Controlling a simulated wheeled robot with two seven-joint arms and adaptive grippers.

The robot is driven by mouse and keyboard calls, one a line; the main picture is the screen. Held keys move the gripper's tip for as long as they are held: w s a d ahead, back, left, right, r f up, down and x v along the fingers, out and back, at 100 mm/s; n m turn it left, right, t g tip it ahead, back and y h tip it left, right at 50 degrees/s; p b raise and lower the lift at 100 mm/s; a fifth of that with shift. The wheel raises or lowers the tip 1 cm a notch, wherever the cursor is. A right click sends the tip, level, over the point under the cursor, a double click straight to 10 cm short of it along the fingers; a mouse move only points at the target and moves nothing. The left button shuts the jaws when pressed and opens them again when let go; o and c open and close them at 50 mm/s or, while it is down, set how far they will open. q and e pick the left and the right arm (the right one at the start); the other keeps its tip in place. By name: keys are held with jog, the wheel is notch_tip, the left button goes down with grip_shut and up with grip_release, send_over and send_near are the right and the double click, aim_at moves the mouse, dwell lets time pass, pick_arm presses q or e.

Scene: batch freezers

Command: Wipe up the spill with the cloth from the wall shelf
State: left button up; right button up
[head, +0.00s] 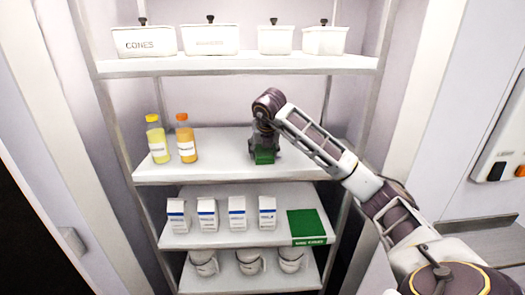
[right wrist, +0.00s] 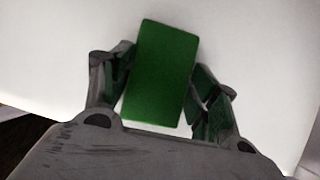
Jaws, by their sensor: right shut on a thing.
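The cloth (head: 264,157) is a small, thick green rectangle on or just above the middle wall shelf, right of two bottles. My right gripper (head: 264,148) comes down over it from above and is shut on it. In the right wrist view the cloth (right wrist: 162,72) sits between the two fingers of my right gripper (right wrist: 160,95), with pale shelf surface behind it. I cannot tell whether the cloth touches the shelf. The spill is not in view. My left gripper is not in view.
The wall shelf (head: 235,66) has several levels. White lidded tubs stand on top. A yellow bottle (head: 157,140) and an orange bottle (head: 186,139) are left of my gripper. A post is close right.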

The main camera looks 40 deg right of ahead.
aim_at(281, 155)
jog(key=shift+s+d+b, duration=0.65)
jog(key=shift+d+b, duration=0.05)
jog(key=shift+d, duration=0.25)
jog(key=shift+s+d+r, duration=0.1)
jog(key=shift+s+d, duration=0.25)
jog(key=shift+d, duration=0.25)
jog(key=shift+s+d+f+b, duration=0.2)
jog(key=shift+d+b, duration=0.35)
jog(key=shift+b, duration=0.05)
jog(key=shift+s+d+f+b, duration=0.1)
jog(key=shift+s+d+b, duration=0.55)
jog(key=shift+d, duration=0.15)
jog(key=shift+p, duration=0.3)
